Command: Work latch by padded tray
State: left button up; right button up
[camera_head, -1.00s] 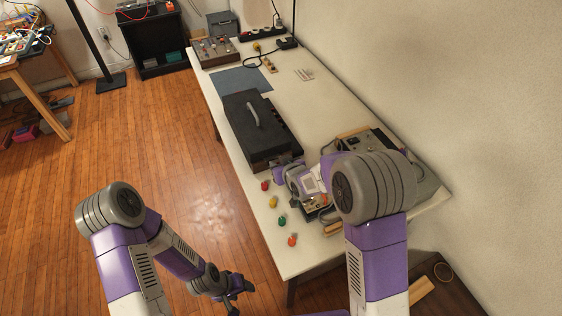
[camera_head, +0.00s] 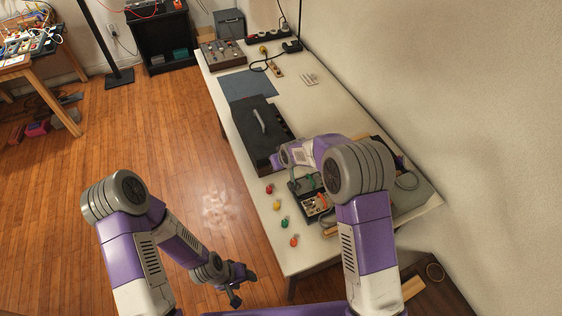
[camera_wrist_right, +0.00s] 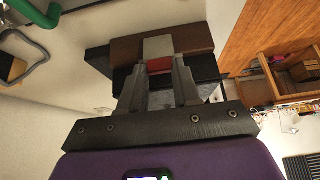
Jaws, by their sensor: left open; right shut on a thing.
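A closed black case (camera_head: 252,128) with a grey handle lies on the white table in the head view. My right gripper (camera_head: 276,161) is at the case's near end. In the wrist view, the right gripper (camera_wrist_right: 158,72) is shut on a small grey and red latch (camera_wrist_right: 158,48) against the brown and black end of the case (camera_wrist_right: 120,52). The fingers partly hide its lower part. A small dark tray (camera_head: 303,211) with coloured parts stands beside the case, partly behind my right arm; its padding cannot be made out. My left gripper (camera_head: 238,286) is open and empty, beside the table over the floor.
Several coloured bulbs (camera_head: 277,205) lie along the table's left edge. A blue mat (camera_head: 247,87) lies beyond the case, with a box of switches (camera_head: 222,53) and a power strip (camera_head: 274,35) farther back. A wall bounds the right side.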

jog(key=o, duration=1.1)
jog(key=shift+c, duration=0.2)
jog(key=shift+r, duration=0.1)
jog(key=p+v, duration=0.1)
jog(key=v, duration=0.6)
jog(key=shift+s, duration=0.2)
jog(key=shift+r, duration=0.1)
